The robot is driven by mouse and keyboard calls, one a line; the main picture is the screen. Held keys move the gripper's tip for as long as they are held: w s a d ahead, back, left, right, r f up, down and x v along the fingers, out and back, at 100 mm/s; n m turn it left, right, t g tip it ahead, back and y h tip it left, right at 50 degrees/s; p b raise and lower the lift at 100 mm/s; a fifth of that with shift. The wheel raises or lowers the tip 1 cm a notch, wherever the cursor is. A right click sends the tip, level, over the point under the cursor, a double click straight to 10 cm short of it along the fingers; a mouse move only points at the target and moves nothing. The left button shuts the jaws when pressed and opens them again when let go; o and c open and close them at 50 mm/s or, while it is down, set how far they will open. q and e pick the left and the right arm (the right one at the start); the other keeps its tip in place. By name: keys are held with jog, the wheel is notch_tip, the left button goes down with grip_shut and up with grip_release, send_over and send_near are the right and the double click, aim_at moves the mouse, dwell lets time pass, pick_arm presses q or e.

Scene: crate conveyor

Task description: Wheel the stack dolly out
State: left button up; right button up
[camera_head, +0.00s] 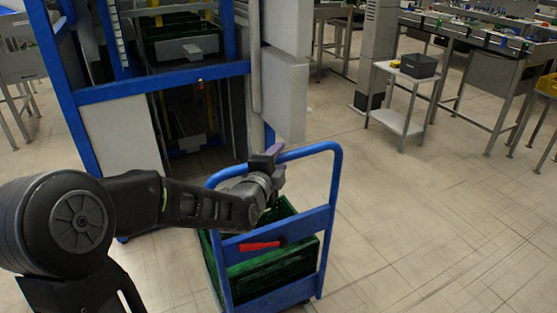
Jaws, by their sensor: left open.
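The stack dolly (335,190) has a blue tubular frame with a hoop-shaped push handle and stands on the floor just in front of me. A green crate (275,272) sits low on it, behind the blue crossbars. A red grip or lever (259,246) sticks out at the upper crossbar. My right gripper is not in view.
A blue-framed conveyor machine (165,88) with white panels stands close behind and left of the dolly. A small white trolley (398,120) carrying a dark bin (419,66) stands at the back right. Metal conveyors lie further right. The floor right of the dolly is clear.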

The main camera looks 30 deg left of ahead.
pick_arm(q)
jog(key=v, duration=0.7)
jog(key=shift+s, duration=0.4)
jog(key=s+d+f+n+g+h+p, duration=0.2)
jog(key=d+f+n+g+p, duration=0.3)
jog(key=f, duration=0.6)
jog(key=s+d+f+n+g+h, duration=0.2)
jog(key=d+f, duration=0.6)
jog(key=f, duration=0.3)
jog(key=s+d+f+n+g+h+p, duration=0.1)
jog(key=s+d+f+n+g, duration=0.2)
jog(key=s, duration=0.4)
jog(key=s+d+f+n+g+h+p, duration=0.1)
jog(key=s+d+f+n+g, duration=0.1)
jog(key=s+d+f, duration=0.3)
jog(key=s+d+f+n+g+h+p, duration=0.1)
jog(key=s+d+f+n+g, duration=0.2)
jog(key=s, duration=0.6)
notch_tip(320, 180, down, 4)
jog(key=shift+d+r+n+g+p, duration=0.2)
jog(key=shift+d+n+g+p, duration=0.3)
jog(key=shift+d, duration=0.6)
jog(key=shift+t, duration=0.3)
jog(key=shift+c, duration=0.4)
